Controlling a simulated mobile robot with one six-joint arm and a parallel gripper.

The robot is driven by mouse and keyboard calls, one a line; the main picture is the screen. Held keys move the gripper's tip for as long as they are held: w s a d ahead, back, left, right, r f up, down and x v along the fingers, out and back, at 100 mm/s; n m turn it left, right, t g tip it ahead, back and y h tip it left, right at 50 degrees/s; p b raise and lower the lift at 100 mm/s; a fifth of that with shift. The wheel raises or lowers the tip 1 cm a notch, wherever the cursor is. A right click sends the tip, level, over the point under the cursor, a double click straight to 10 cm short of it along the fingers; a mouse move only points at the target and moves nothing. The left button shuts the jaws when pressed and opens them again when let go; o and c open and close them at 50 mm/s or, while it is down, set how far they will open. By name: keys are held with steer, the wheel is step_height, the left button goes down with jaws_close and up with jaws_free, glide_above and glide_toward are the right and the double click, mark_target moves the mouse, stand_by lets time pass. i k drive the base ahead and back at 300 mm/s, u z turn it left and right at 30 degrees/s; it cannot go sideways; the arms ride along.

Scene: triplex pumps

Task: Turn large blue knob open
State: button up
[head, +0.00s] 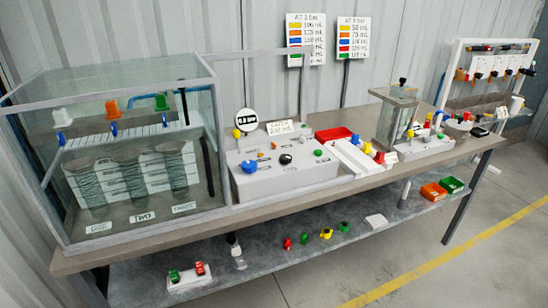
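A large blue knob (249,166) sits on the sloped front part of a light grey control box (290,180) in the middle of the bench. It stands at the left side of the box's face, and its open or closed setting is too small to tell. A black knob (285,159) and a green knob (318,152) are to its right. A yellow knob (237,133) stands above it on the box. My gripper is not in view.
A glass tank (125,150) with several cylinders stands left of the box. White blocks with coloured knobs (355,155) and a clear container (396,118) stand right. The bench (300,198) has a lower shelf (290,255) with small parts. Floor is clear in front.

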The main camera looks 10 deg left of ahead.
mark_target(249, 166)
steer(key=z, duration=0.55)
steer(key=k, duration=1.25)
steer(key=u, duration=1.05)
steer(key=i, duration=1)
steer(key=z, duration=0.05)
